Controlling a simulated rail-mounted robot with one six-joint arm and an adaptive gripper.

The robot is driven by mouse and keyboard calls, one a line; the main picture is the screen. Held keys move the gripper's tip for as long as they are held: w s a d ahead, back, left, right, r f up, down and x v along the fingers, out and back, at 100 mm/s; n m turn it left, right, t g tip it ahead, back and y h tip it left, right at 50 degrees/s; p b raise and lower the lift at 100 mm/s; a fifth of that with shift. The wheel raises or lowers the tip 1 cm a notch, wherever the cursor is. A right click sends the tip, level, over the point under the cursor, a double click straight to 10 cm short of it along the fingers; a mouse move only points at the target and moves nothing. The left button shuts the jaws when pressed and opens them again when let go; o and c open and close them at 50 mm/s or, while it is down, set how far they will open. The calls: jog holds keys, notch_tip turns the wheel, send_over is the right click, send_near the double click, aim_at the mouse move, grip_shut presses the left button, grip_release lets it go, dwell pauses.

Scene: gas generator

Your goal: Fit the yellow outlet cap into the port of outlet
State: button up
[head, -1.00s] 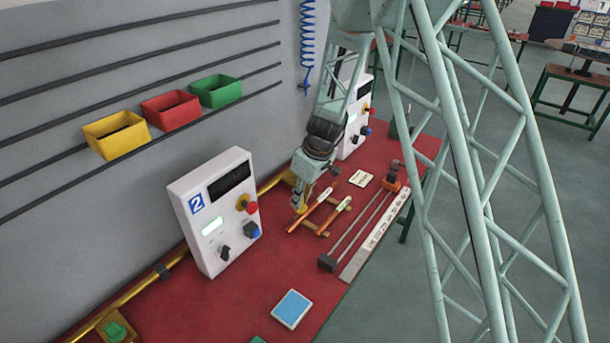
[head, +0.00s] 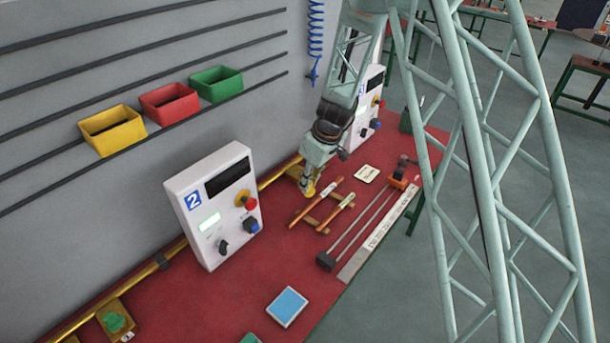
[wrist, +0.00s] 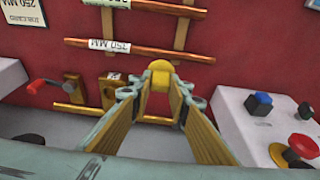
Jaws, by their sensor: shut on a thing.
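The yellow outlet cap (wrist: 161,76) is round and sits between the fingertips of my gripper (wrist: 160,82) in the wrist view. My gripper is shut on it. In the head view my gripper (head: 307,188) is low over the red bench, between the wall-side brass pipe and the copper tubes. A brass block with a dark hole and a small white label (wrist: 111,90) stands left of the cap in the wrist view, apart from it. It looks like an outlet fitting on the brass pipe (wrist: 88,109). I cannot read its label.
Labelled copper tubes (head: 316,201) rest on a wooden rack beside my gripper. A white control box (head: 212,205) marked 2 stands nearer, and another (head: 367,112) stands farther along the bench. A red-handled valve (wrist: 52,86) is left of the brass block.

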jog(key=shift+w, duration=0.1)
jog(key=w+p, duration=0.1)
jog(key=w, duration=0.4)
jog(key=w+a+f+p, duration=0.1)
jog(key=w, duration=0.4)
jog(key=w+a+p, duration=0.1)
jog(key=w+p, duration=0.1)
jog(key=w, duration=0.3)
jog(key=shift+a+f, duration=0.15)
jog(key=shift+f, duration=0.05)
jog(key=shift+w, duration=0.1)
jog(key=shift+w, duration=0.15)
jog(key=shift+w+f+p, duration=0.1)
jog(key=shift+f+p, duration=0.55)
jog(key=shift+f, duration=1.15)
jog(key=shift+f, duration=0.15)
jog(key=o, duration=0.8)
jog(key=shift+o, duration=0.2)
jog(key=shift+r, duration=0.2)
